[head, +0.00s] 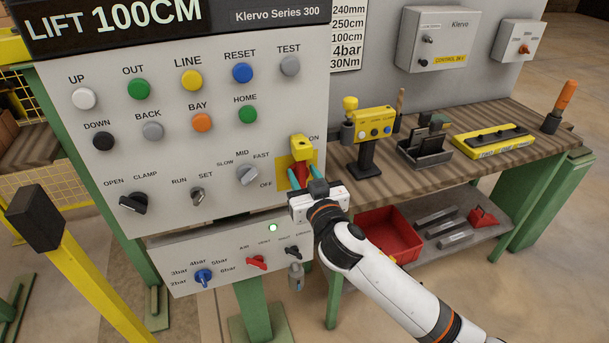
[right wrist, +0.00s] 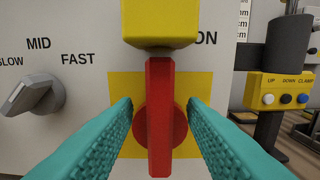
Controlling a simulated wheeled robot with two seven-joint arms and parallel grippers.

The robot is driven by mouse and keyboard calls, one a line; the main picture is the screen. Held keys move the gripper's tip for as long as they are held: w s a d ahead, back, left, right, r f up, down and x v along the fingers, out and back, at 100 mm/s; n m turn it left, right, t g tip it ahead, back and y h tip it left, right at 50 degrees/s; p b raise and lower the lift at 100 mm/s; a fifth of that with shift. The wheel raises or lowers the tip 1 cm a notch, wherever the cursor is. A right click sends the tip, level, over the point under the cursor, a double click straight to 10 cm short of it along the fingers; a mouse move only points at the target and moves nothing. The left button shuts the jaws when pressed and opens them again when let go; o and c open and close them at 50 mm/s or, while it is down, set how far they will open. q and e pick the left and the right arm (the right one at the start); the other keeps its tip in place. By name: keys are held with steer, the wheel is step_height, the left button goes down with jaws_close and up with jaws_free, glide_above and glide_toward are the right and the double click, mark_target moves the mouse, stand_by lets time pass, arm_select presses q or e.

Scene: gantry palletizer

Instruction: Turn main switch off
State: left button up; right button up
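The main switch is a red handle (right wrist: 160,115) on a yellow plate (right wrist: 118,85); it stands upright in the right wrist view. In the head view the red handle (head: 300,172) is at the panel's lower right, between the ON and OFF labels. My right gripper (head: 306,178) is in front of it. In the right wrist view its teal fingers (right wrist: 160,106) are apart, one on each side of the handle, with a visible gap on both sides. My left gripper is out of view.
A grey SLOW/MID/FAST knob (head: 248,174) is left of the switch. A yellow button box (head: 374,124) on a black stand is to the right, on the wooden bench (head: 440,172). A lower panel with a red knob (head: 256,262) lies below.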

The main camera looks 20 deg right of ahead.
jaws_close()
steer(key=n, duration=0.2)
steer(key=a+n+p, duration=0.1)
steer(key=n, duration=0.1)
steer(key=shift+a+f+n+p, duration=0.35)
steer(key=shift+n+p, duration=0.35)
steer(key=shift+n, duration=1.65)
steer(key=shift+a+f+n+p, duration=0.1)
steer(key=shift+f+n+p, duration=0.45)
steer(key=shift+n, duration=1.75)
steer(key=shift+a+f+n+p, duration=0.3)
steer(key=shift+n+p, duration=0.5)
steer(key=shift+n, duration=1.55)
steer(key=shift+f, duration=0.1)
